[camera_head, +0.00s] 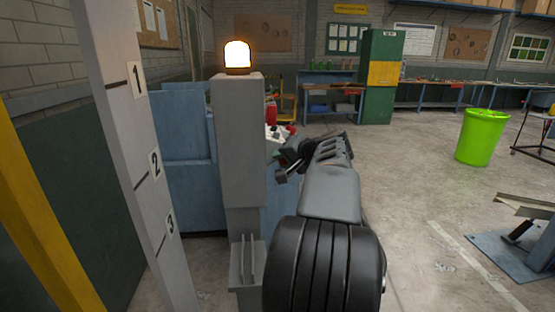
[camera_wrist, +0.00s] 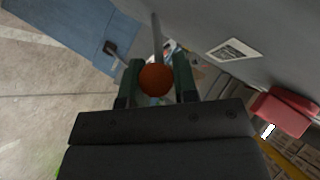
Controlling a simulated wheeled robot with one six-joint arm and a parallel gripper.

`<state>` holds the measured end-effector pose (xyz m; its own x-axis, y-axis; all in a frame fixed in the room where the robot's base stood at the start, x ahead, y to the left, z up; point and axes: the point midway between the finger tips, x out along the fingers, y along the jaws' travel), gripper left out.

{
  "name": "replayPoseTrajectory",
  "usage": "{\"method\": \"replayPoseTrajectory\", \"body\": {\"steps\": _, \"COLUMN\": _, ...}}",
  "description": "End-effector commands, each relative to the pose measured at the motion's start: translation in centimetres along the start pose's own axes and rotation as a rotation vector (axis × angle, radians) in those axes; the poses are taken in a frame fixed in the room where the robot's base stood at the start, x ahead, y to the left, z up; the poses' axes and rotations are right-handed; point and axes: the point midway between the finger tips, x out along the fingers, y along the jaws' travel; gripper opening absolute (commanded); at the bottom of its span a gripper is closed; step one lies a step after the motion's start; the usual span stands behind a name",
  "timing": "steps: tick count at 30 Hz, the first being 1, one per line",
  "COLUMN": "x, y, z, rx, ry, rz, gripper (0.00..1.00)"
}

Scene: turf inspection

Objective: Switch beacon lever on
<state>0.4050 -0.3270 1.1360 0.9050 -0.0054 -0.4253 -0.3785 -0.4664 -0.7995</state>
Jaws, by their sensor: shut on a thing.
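The beacon (camera_head: 237,55) glows bright white-orange on top of a grey post (camera_head: 238,150). In the wrist view the lever is a thin grey rod (camera_wrist: 157,38) ending in a round orange-brown knob (camera_wrist: 155,80). My gripper (camera_wrist: 159,65) has its two dark green fingers on either side of the knob, shut on it. In the head view my gripper (camera_head: 281,172) is beside the post's right side, partly hidden by my arm. The lever cannot be made out there.
A blue cabinet (camera_head: 187,165) stands behind the post. A grey pillar numbered 1 to 3 (camera_head: 130,130) and a yellow post (camera_head: 40,215) are at the left. A bright green bin (camera_head: 481,138) stands on the right. Floor between my arm and the bin is open.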

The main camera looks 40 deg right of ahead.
Motion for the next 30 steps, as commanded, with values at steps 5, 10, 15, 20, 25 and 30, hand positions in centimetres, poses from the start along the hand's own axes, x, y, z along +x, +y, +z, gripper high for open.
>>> {"method": "replayPoseTrajectory", "body": {"steps": 5, "x": -0.04, "y": -0.05, "z": -0.04, "rx": -0.004, "ry": 0.001, "rz": 0.002, "gripper": 0.0}}
{"method": "replayPoseTrajectory", "body": {"steps": 10, "x": -0.02, "y": -0.08, "z": -0.02, "rx": -0.004, "ry": 0.001, "rz": 0.001, "gripper": 0.0}}
{"method": "replayPoseTrajectory", "body": {"steps": 15, "x": -0.01, "y": -0.08, "z": 0.0, "rx": -0.004, "ry": 0.0, "rz": 0.001, "gripper": 0.41}}
{"method": "replayPoseTrajectory", "body": {"steps": 20, "x": 0.0, "y": -0.06, "z": 0.0, "rx": -0.004, "ry": 0.0, "rz": 0.001, "gripper": 0.53}}
{"method": "replayPoseTrajectory", "body": {"steps": 25, "x": -0.01, "y": -0.04, "z": 0.0, "rx": -0.003, "ry": 0.0, "rz": 0.001, "gripper": 0.53}}
{"method": "replayPoseTrajectory", "body": {"steps": 30, "x": -0.98, "y": -0.01, "z": -0.08, "rx": -0.003, "ry": 0.004, "rz": 0.002, "gripper": 0.53}}
